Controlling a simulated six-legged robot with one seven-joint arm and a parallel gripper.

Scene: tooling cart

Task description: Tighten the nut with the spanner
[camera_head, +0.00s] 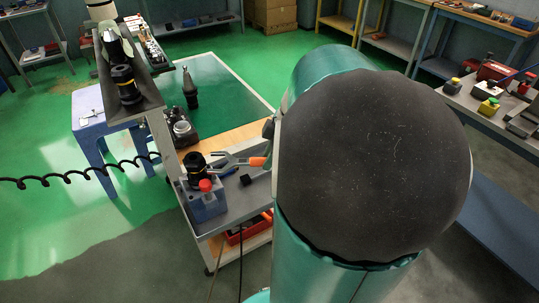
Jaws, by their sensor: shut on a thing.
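A black tool holder (194,164) stands upright in a grey-blue fixture (207,206) with a red knob (205,185) on the cart's front left corner. I cannot make out the nut on it separately. A silver spanner (232,158) with an orange handle (257,161) lies level to its right, its open jaw pointing at the holder. Whether the jaw touches the holder is too small to tell. The handle's right end runs behind my large teal and dark arm link. My gripper is hidden behind that link.
The grey cart top (235,206) also carries a small black block (246,180). A black-and-silver tool holder (182,128) and a dark tapered one (190,90) stand farther back. A raised rack (146,98) holds more tools. A blue stool (91,122) and coiled cable (70,178) are left.

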